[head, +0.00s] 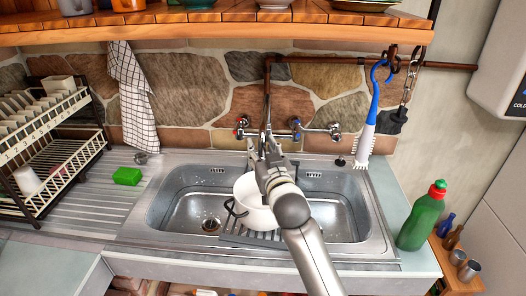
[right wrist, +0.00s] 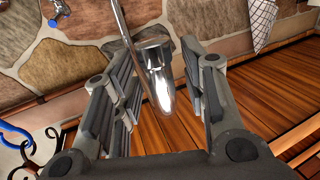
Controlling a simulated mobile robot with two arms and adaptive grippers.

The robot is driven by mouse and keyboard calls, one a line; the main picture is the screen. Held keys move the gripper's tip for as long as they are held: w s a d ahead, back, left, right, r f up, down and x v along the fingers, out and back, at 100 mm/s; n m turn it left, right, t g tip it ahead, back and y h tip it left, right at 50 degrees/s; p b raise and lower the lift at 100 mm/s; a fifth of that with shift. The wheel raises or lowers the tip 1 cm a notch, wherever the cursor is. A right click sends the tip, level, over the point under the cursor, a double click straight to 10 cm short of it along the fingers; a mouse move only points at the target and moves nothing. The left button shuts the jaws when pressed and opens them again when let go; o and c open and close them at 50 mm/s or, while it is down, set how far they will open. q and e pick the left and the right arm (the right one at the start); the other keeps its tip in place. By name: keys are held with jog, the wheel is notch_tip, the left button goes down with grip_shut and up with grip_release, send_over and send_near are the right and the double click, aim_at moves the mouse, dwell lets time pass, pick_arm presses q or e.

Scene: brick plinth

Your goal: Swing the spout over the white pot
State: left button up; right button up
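The white pot (head: 251,212) with a dark wire handle stands at the middle of the metal sink, partly hidden by my right arm. The spout (head: 267,98) shows as a thin pipe rising in front of the stone wall above the taps. Its lower part is hidden behind my right gripper (head: 263,150), at the wall side of the pot. In the right wrist view, the spout (right wrist: 133,52) and its metal end lie between the two spread fingers of my right gripper (right wrist: 158,88), with gaps visible on both sides. My left gripper is not in view.
The wall taps (head: 296,128) have red and blue marks. The sink (head: 330,214) has basins on both sides of the pot. A dish rack (head: 50,150) and green sponge (head: 127,176) are left. A green bottle (head: 422,218) and hanging brush (head: 368,125) are right. A wooden shelf (head: 220,34) spans above.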

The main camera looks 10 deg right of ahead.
jog(key=s, duration=1.2)
jog(key=shift+d, duration=0.4)
jog(key=s+d+f+g, duration=0.25)
jog(key=s+f, duration=0.25)
jog(key=f, duration=0.3)
jog(key=s+d+f+g, duration=0.2)
jog(key=s+f+g, duration=0.25)
jog(key=f, duration=0.35)
jog(key=s+d+f+n+g, duration=0.1)
jog(key=s+f+g, duration=0.35)
jog(key=s, duration=0.55)
jog(key=s+d+f+g, duration=0.1)
jog(key=s+f+g, duration=0.2)
jog(key=s+f, duration=0.5)
jog(key=s+f+g+b, duration=0.1)
jog(key=s+f, duration=0.1)
jog(key=f, duration=1.1)
jog(key=s+f+b, duration=0.1)
jog(key=s+f, duration=0.1)
jog(key=f, duration=1.2)
jog(key=s+d+f+g+h, duration=0.1)
jog(key=s+d+f, duration=0.2)
jog(key=s+f, duration=1.2)
jog(key=shift+s+f+n+b, duration=0.3)
jog(key=shift+s+f+b, duration=0.1)
jog(key=shift+s, duration=0.2)
